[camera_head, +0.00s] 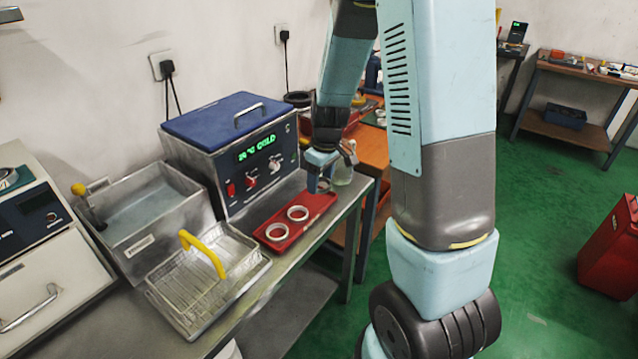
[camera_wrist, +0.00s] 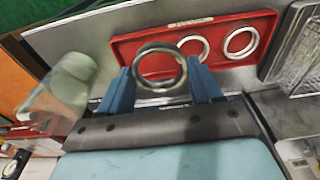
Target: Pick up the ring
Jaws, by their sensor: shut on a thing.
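My gripper (camera_head: 318,178) is above the far right end of the red tray (camera_head: 262,217). In the wrist view its two blue fingers (camera_wrist: 160,86) are shut on a metal ring (camera_wrist: 159,49), one finger on each side. The held ring stands out in front of the tray (camera_wrist: 128,48); I cannot tell how far it is from the tray floor. Two other pale rings lie in the tray, a nearer one (camera_head: 277,232) and a middle one (camera_head: 298,213). They also show in the wrist view (camera_wrist: 207,48).
A heater box with a blue lid (camera_head: 225,112) reading "COLD" stands behind the tray. A wire basket with a yellow handle (camera_head: 205,250) and a metal bath (camera_head: 150,205) stand to the left. A glass bottle (camera_head: 342,172) is close to my gripper's right.

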